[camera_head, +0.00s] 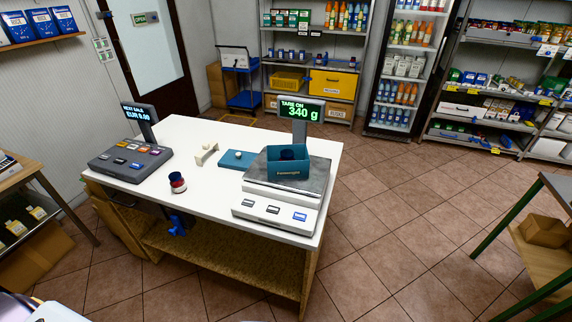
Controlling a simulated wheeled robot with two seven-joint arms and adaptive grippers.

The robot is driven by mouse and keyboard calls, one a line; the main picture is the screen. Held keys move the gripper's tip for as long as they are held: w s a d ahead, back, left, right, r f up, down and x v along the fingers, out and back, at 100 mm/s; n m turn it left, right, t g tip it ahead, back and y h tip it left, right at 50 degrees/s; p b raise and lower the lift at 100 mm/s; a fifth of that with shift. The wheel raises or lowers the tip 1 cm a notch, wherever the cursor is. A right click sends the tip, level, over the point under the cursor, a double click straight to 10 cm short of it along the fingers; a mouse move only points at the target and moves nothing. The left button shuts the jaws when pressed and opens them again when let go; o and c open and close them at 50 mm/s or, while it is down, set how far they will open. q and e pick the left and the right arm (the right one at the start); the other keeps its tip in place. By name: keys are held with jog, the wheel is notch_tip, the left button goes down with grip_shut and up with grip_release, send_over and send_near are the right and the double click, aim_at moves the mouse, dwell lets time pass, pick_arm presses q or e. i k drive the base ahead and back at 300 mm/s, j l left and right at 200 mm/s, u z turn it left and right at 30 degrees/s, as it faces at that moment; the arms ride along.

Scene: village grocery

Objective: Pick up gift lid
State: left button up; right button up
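The gift lid (228,163) looks like a flat teal-blue piece with a small pale spot on top. It lies on the white counter (190,218), just left of the scale (257,202). A matching teal open box (287,173) with pale lettering stands on the scale's plate. A dark round item (287,154) shows inside the box. Neither of my grippers can be made out in the head view, so no contact with the lid is visible.
The scale display (300,110) reads 340 g. A cash register (130,160) stands at the counter's left. A red, white and dark jar (177,183) and a small pale stand (206,155) are between them. Stocked shelves line the back. Tiled floor is clear right of the counter.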

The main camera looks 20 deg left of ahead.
aim_at(234, 159)
jog(key=j+z, duration=0.25)
jog(key=j, duration=0.6)
jog(key=j+z, duration=0.25)
jog(key=j, duration=0.65)
jog(key=i, duration=0.05)
